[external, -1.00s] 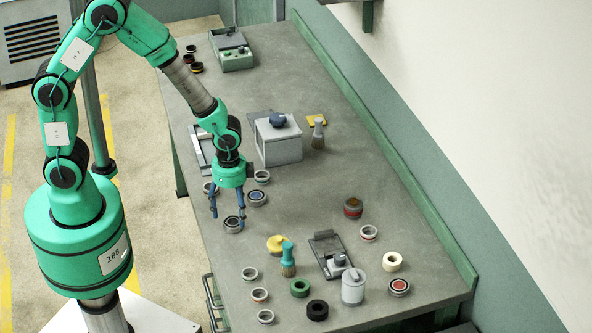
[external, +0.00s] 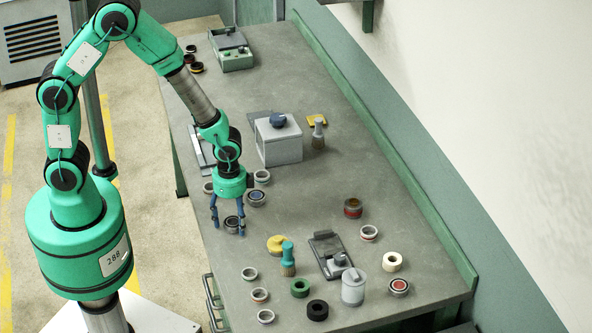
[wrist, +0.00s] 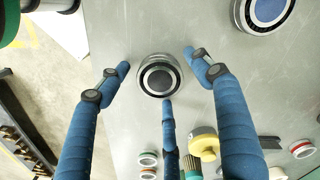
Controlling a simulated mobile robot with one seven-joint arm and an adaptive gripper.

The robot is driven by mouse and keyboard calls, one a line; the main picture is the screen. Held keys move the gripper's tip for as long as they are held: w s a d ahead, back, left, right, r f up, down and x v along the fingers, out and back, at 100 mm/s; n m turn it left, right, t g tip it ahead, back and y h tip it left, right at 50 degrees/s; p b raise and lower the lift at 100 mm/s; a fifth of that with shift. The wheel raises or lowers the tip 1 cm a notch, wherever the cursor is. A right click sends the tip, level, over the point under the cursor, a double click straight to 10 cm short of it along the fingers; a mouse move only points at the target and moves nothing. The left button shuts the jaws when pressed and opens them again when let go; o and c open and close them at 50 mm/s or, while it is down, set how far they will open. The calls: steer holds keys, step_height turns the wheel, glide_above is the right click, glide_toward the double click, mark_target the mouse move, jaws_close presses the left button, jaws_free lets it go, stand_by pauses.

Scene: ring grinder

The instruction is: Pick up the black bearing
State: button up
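The black bearing (external: 231,225), a silver-rimmed ring with a black band and dark centre, lies flat near the table's left edge. My three-fingered gripper (external: 229,229) points down over it with blue fingers spread. In the wrist view the bearing (wrist: 159,76) sits between the open fingertips (wrist: 157,72), one at left, one at right and one below it in the picture. I see no clear contact between the fingers and the bearing. In the external view one finger partly covers it.
A blue-centred bearing (wrist: 268,8) lies close by, behind right in the external view (external: 257,198). Nearer the front stand a teal-handled brush (external: 288,258), a yellow-topped item (external: 277,244), several rings and a lidded grey pot (external: 353,287). A grey box (external: 279,142) stands behind.

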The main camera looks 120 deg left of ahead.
mark_target(233, 221)
steer(key=c, duration=1.1)
steer(key=shift+c, duration=0.2)
steer(key=shift+r, duration=0.15)
steer(key=shift+r, duration=0.6)
step_height(233, 221, up, 2)
steer(key=shift+r+p, duration=0.1)
steer(key=shift+p, duration=0.4)
steer(key=s+d, duration=0.4)
steer(key=s, duration=0.2)
steer(key=s+d+r+p, duration=0.1)
steer(key=s+d, duration=0.3)
steer(key=s, duration=0.3)
steer(key=shift+s+d+r+p, duration=0.15)
steer(key=shift+s+d+p, duration=0.05)
steer(key=shift+s+p, duration=0.1)
